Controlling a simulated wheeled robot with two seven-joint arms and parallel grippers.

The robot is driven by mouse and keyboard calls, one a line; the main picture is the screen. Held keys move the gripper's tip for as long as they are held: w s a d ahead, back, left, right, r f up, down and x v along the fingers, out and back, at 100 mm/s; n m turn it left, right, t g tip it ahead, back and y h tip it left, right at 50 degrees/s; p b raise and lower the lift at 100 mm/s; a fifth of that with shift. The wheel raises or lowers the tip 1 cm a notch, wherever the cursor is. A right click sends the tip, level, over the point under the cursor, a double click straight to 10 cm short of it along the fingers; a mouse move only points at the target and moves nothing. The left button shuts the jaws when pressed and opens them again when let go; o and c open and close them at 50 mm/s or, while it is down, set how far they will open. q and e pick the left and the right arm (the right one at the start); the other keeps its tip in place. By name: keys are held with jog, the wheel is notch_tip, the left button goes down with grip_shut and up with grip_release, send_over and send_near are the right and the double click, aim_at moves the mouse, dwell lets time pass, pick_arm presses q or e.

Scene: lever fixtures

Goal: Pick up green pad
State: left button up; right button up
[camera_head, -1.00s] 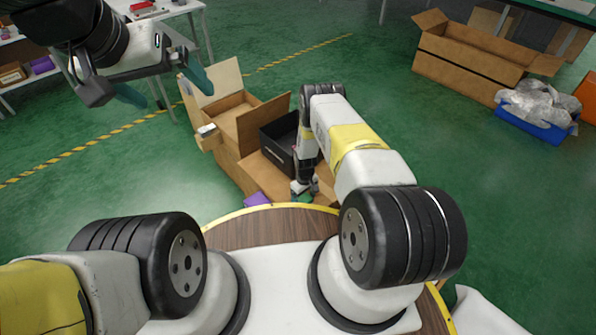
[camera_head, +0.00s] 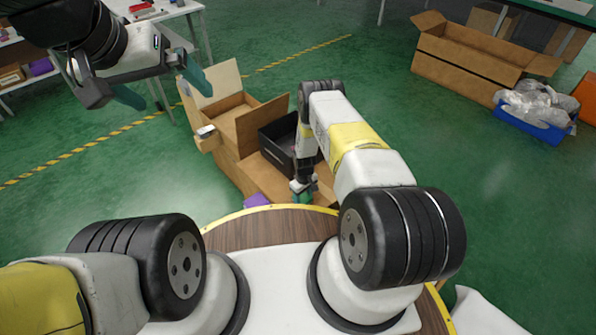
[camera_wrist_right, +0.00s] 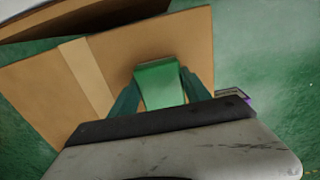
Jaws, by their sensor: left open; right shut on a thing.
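The green pad (camera_wrist_right: 160,83) is between the two fingers of my right gripper (camera_wrist_right: 160,92) in the right wrist view. The gripper is shut on it. In the head view my right gripper (camera_head: 303,190) points down near the front end of the cardboard fixture, and a bit of green shows at its tip. Whether the pad still touches the cardboard is hard to tell. My left gripper (camera_head: 165,80) is open and empty at the upper left, raised above the floor.
A cardboard fixture (camera_head: 235,165) with an open box (camera_head: 245,120) and a black tray (camera_head: 280,140) stands ahead. A purple item (camera_head: 256,200) lies by its front end. A large cardboard box (camera_head: 465,60) and a blue bin (camera_head: 540,125) stand at the right. The floor between is clear.

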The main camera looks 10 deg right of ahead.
notch_tip(320, 180, up, 2)
jog(key=shift+r, duration=0.25)
jog(key=s+a, duration=0.3)
jog(key=s, duration=0.4)
jog(key=s+a+r, duration=0.1)
jog(key=s+a, duration=0.3)
jog(key=s, duration=0.3)
jog(key=shift+s+r, duration=0.2)
jog(key=shift+r, duration=0.05)
